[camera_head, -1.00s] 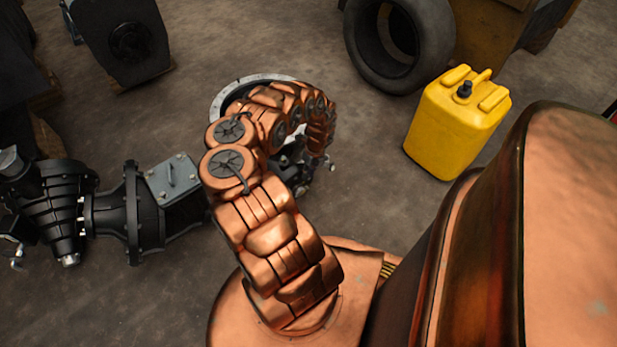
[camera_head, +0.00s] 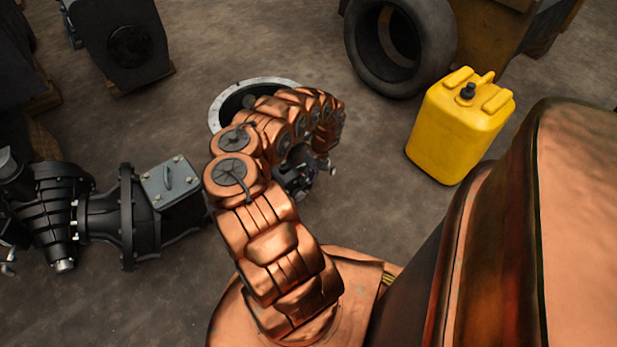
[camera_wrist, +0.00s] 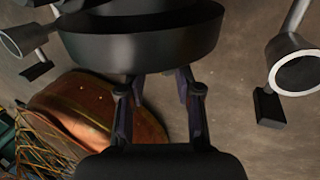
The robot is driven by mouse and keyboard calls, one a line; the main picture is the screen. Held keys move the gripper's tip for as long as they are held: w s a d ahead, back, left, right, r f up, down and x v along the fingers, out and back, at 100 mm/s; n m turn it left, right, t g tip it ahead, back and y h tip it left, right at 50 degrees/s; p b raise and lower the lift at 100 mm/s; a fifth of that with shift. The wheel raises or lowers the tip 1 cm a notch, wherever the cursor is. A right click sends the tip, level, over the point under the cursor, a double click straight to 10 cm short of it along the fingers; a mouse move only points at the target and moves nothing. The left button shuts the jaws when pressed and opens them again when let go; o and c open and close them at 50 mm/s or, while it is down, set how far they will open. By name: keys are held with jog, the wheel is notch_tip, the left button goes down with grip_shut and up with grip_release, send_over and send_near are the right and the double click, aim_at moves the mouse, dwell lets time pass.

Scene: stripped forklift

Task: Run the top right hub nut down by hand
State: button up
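My gripper (camera_wrist: 160,85) shows in the wrist view as two dark fingers rising from a black body. The fingers stand apart, and their tips seem hidden behind a black rounded disc-like part (camera_wrist: 140,38). I cannot see anything between the fingertips. In the head view the gripper is mostly hidden below my copper arm, among dark parts. A round part with a pale metal rim (camera_head: 216,118) and dark inside, possibly the hub, stands behind my arm and is partly covered. I cannot make out any hub nut in either view.
Pale metal cylindrical parts stand at left (camera_wrist: 20,40) and right (camera_wrist: 292,66) in the wrist view. A black axle housing (camera_head: 105,215) lies at left. A yellow canister (camera_head: 455,135) and a tyre (camera_head: 360,45) are at upper right. Bare floor lies between.

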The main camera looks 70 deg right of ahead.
jog(key=p, duration=0.3)
jog(key=shift+r+g+h, duration=0.3)
jog(key=shift+r+h, duration=0.05)
jog(key=shift+h, duration=0.05)
jog(key=g+h+p, duration=0.1)
jog(key=h+p, duration=0.2)
jog(key=p, duration=0.4)
jog(key=shift+g, duration=0.4)
jog(key=shift+s+f+g+h+p, duration=0.1)
jog(key=shift+f+g+h+p, duration=0.2)
jog(key=shift+h+p, duration=0.35)
jog(key=shift+d, duration=0.1)
jog(key=c, duration=0.5)
jog(key=shift+d, duration=0.1)
grip_shut()
